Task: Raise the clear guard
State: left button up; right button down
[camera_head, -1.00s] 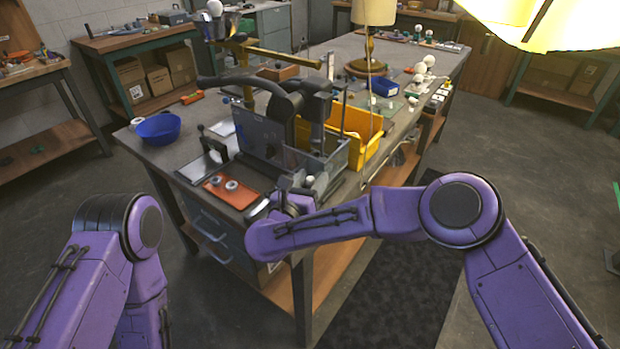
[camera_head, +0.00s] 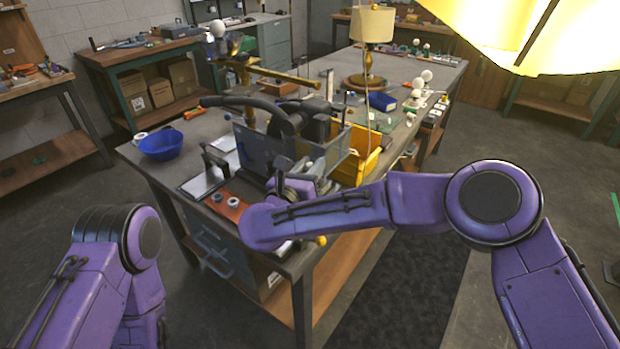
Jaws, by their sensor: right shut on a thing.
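The clear guard (camera_head: 333,153) is a see-through panelled box at the front of the dark bench machine (camera_head: 300,115), beside the yellow bin. My right gripper (camera_head: 300,172) is at the guard's lower front, with my purple forearm reaching in from the right. It is shut on the guard, though its fingertips and the exact spot gripped are mostly hidden by the wrist. My left gripper is out of view; only my left arm's upper links show at lower left.
A yellow bin (camera_head: 368,160) stands right of the guard. An orange tray (camera_head: 224,205) with small rings lies at the front edge. A blue bowl (camera_head: 160,146) is at left. A lamp (camera_head: 372,40) stands farther back.

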jog(key=shift+w+r, duration=0.1)
jog(key=shift+r, duration=0.25)
jog(key=c, duration=0.9)
grip_release()
jog(key=shift+f, duration=0.1)
jog(key=shift+s+a+f+b, duration=0.1)
jog(key=shift+s+a+b, duration=0.2)
jog(key=shift+s, duration=0.15)
jog(key=b+v, duration=0.2)
jog(key=v, duration=0.7)
jog(key=shift+s+b, duration=0.35)
